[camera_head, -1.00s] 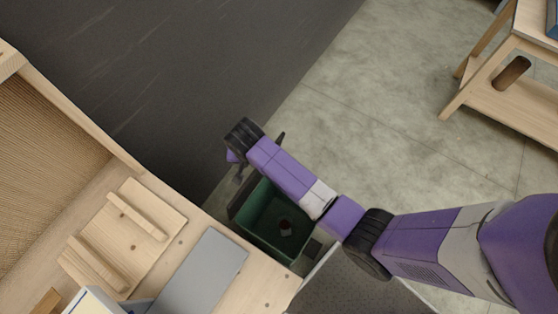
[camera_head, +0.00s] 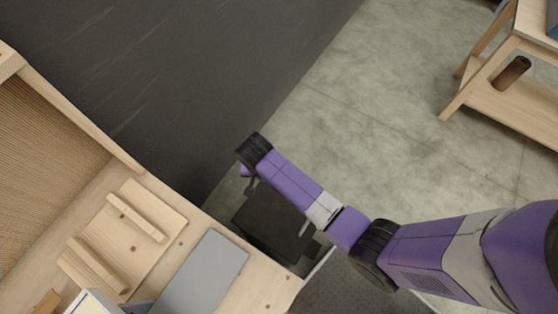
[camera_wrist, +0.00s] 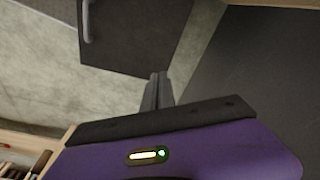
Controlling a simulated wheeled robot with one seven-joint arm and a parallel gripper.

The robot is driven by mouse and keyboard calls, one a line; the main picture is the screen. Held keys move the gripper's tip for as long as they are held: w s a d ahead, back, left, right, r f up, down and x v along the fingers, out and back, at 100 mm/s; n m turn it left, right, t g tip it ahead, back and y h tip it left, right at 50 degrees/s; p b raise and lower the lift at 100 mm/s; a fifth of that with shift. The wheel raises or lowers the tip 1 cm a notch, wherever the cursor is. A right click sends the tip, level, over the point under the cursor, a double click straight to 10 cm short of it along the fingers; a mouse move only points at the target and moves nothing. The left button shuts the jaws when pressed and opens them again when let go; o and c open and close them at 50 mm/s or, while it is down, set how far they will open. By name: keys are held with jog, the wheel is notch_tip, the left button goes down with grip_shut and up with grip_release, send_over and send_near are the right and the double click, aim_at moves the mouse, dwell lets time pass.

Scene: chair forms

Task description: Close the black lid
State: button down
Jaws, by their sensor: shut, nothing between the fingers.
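The black lid (camera_head: 270,222) lies over the mouth of the bin beside the wooden table, and the green inside is hidden. Whether it sits fully flush I cannot tell. In the wrist view the lid (camera_wrist: 140,35) is a dark flat panel with a grey bar handle (camera_wrist: 88,22) at its left side. My gripper (camera_wrist: 158,80) is shut and empty, its fingertips close to the lid's lower edge in that view; contact is unclear. In the head view my gripper (camera_head: 250,186) is partly hidden by my wrist, at the lid's upper-left side.
A wooden table (camera_head: 262,289) with a grey panel (camera_head: 203,272) and a slatted wood piece (camera_head: 135,217) stands at left. A dark wall (camera_head: 170,80) rises behind. A wooden bench (camera_head: 510,95) stands at upper right, with open floor (camera_head: 390,100) between.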

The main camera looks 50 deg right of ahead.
notch_tip(320, 180, up, 10)
dwell(1.0)
